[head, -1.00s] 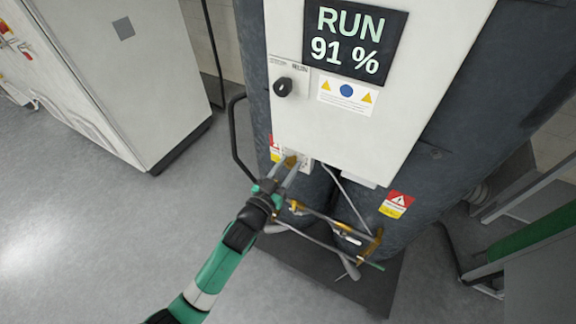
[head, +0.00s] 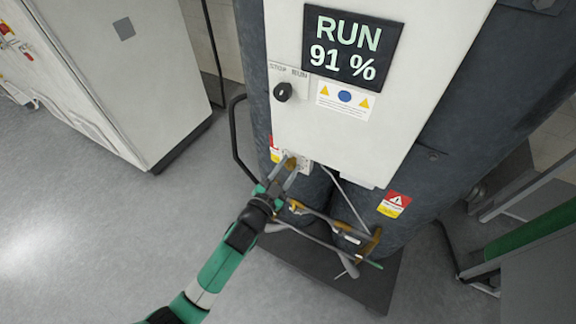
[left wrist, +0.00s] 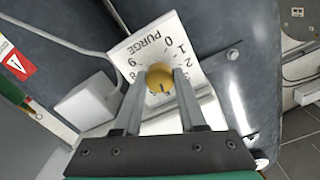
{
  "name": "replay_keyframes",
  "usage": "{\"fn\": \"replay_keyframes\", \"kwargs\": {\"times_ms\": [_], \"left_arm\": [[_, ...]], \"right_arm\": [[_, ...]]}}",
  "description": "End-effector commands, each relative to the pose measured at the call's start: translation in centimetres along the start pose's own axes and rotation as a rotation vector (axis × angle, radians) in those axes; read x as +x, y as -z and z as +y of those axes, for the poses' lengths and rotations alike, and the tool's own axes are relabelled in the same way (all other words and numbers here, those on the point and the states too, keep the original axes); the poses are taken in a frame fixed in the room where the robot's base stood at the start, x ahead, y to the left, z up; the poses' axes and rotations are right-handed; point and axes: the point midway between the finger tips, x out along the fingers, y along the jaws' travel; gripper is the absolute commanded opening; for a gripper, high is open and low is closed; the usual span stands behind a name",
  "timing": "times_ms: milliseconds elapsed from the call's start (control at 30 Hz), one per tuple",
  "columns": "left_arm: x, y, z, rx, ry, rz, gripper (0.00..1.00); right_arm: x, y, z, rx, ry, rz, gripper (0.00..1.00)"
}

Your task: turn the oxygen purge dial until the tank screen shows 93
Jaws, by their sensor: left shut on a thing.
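The purge dial is a round brass knob (left wrist: 160,78) on a white plate marked PURGE (left wrist: 146,46) with numbers around it. In the left wrist view my left gripper (left wrist: 160,84) has its two fingers on either side of the knob, shut on it. In the head view the dial (head: 291,163) sits below the white panel, with my left gripper (head: 284,174) reaching it from below left. The knob's exact setting is hard to read. The tank screen (head: 353,47) shows RUN and 91 %. My right gripper is not in view.
A black STOP/RUN switch (head: 284,91) sits left below the screen. Brass pipes and valves (head: 340,232) lie right of my left gripper, in front of the dark tanks. A grey cabinet (head: 110,70) stands at left. The floor between is clear.

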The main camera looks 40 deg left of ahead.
Motion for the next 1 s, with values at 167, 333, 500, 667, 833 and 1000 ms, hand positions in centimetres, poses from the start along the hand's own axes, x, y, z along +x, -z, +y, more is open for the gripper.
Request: {"fn": "replay_keyframes", "kwargs": {"times_ms": [167,333,500,667,833,1000], "left_arm": [[-0.01,0.05,0.0,0.049,0.0,0.001,0.0],[-0.01,0.03,0.0,0.066,0.0,0.001,0.0],[-0.01,0.02,0.01,0.066,0.0,0.001,0.0],[0.0,0.02,0.01,0.065,0.0,0.001,0.47],[0.0,0.01,0.01,0.064,0.0,0.001,0.7],[0.0,0.0,0.01,0.064,0.0,0.0,0.7]], "right_arm": [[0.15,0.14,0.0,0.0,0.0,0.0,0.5],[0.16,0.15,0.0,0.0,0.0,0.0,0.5],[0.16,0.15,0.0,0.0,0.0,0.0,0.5],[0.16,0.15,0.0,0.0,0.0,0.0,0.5],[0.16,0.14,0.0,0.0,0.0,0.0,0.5],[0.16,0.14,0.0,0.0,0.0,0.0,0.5]]}}
